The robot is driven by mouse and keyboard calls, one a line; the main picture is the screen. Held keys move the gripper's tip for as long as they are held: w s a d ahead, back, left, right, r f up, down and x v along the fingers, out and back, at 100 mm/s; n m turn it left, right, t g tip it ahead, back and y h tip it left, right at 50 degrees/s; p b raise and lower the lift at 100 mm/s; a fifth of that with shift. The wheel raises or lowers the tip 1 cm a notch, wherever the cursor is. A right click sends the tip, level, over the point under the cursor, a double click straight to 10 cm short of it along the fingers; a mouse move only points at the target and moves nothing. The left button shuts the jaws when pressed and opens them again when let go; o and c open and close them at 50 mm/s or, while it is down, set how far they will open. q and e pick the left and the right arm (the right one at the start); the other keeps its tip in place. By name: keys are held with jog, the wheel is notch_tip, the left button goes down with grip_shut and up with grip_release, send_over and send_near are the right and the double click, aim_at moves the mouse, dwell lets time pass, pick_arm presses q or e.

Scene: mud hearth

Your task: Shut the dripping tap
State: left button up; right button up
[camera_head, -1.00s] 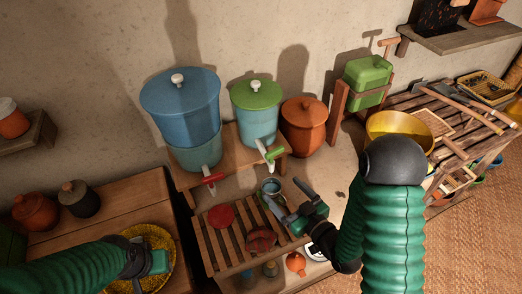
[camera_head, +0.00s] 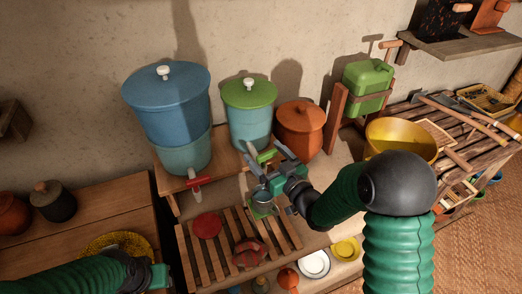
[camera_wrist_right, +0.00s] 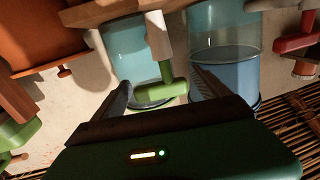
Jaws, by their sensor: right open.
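The teal dispenser (camera_head: 251,125) with a green lid has a tap with a green handle (camera_head: 266,156). My right gripper (camera_head: 258,153) is open at this tap. In the right wrist view the green handle (camera_wrist_right: 160,92) shows between the two spread fingers (camera_wrist_right: 160,82), with a gap on each side. The blue dispenser (camera_head: 168,105) to the left has a tap with a red handle (camera_head: 200,181). I cannot see drops at either tap. My left gripper (camera_head: 155,275) is low at the left; its jaws are not clear.
A slatted rack (camera_head: 190,255) below the taps holds red items. A small cup (camera_head: 262,208) stands under the green tap, partly hidden by my gripper. A terracotta pot (camera_head: 300,128) stands close right of the teal dispenser. A yellow bowl (camera_head: 400,137) is farther right.

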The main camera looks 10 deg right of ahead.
jog(key=shift+x, duration=0.95)
jog(key=shift+w, duration=0.2)
jog(key=shift+a, duration=0.15)
jog(key=c, duration=1.3)
jog(key=shift+f+m+h+b, duration=0.15)
jog(key=shift+m+h+b, duration=0.25)
jog(key=shift+h+b, duration=0.25)
jog(key=shift+c, duration=0.4)
jog(key=shift+d+m+t+h+b, duration=0.45)
jog(key=shift+m+h, duration=0.25)
jog(key=shift+h, duration=0.25)
jog(key=o, duration=1.4)
